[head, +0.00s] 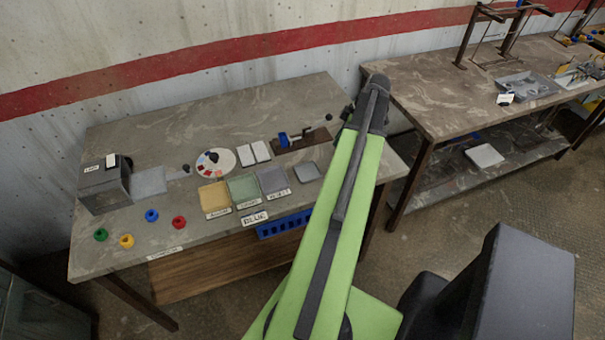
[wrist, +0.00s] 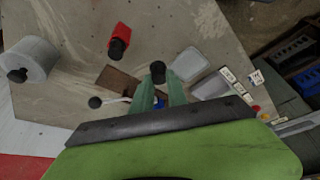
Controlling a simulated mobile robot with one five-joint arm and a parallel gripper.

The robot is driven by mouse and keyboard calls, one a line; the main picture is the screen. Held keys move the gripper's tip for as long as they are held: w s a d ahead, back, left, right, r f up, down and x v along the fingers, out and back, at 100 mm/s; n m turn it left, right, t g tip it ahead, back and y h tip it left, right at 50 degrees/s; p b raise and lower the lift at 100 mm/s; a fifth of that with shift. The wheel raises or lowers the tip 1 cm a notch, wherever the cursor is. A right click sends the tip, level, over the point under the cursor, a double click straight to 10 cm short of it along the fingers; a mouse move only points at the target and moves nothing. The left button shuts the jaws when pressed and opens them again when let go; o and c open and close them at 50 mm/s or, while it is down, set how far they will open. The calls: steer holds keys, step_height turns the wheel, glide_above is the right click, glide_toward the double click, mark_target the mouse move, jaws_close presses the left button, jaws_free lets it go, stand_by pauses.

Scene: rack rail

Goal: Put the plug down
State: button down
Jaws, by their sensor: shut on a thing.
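My gripper (wrist: 159,86) has two green fingers in the wrist view. They are shut on the plug (wrist: 158,71), of which a round black end shows at the fingertips. The fingers hide the rest of it. In the head view, my arm reaches over the right end of the near table (head: 130,215), and its dark end hides the plug. In the wrist view, the plug appears beside a pale grey tray (wrist: 190,64). I cannot tell whether it touches anything below.
A brown board (head: 310,141) carries a blue piece and a black-knobbed lever. A red block (wrist: 122,34) and a grey cylinder (wrist: 42,55), both with black ends, stand nearby. Tan (head: 214,194), green (head: 243,187) and purple (head: 272,180) trays line the front; a blue rack (head: 284,226) hangs below.

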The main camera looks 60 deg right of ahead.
steer(key=s+a+r+p, duration=0.3)
steer(key=s+a, duration=0.2)
steer(key=a, duration=0.6)
steer(key=w+f+b, duration=0.2)
steer(key=w, duration=0.1)
steer(key=w+d+f+b, duration=0.1)
steer(key=w+f+b, duration=0.2)
steer(key=w, duration=0.1)
steer(key=w+f+b, duration=0.2)
steer(key=w, duration=0.2)
steer(key=shift+w+d+f+b, duration=0.2)
steer(key=shift+d+b, duration=0.1)
steer(key=shift+d, duration=0.1)
steer(key=shift+w, duration=0.25)
step_height(320, 180, down, 4)
steer(key=b, duration=0.4)
steer(key=shift+f, duration=0.15)
steer(key=shift+r, duration=0.25)
steer(key=shift+f, duration=0.15)
steer(key=c, duration=1.3)
jaws_free()
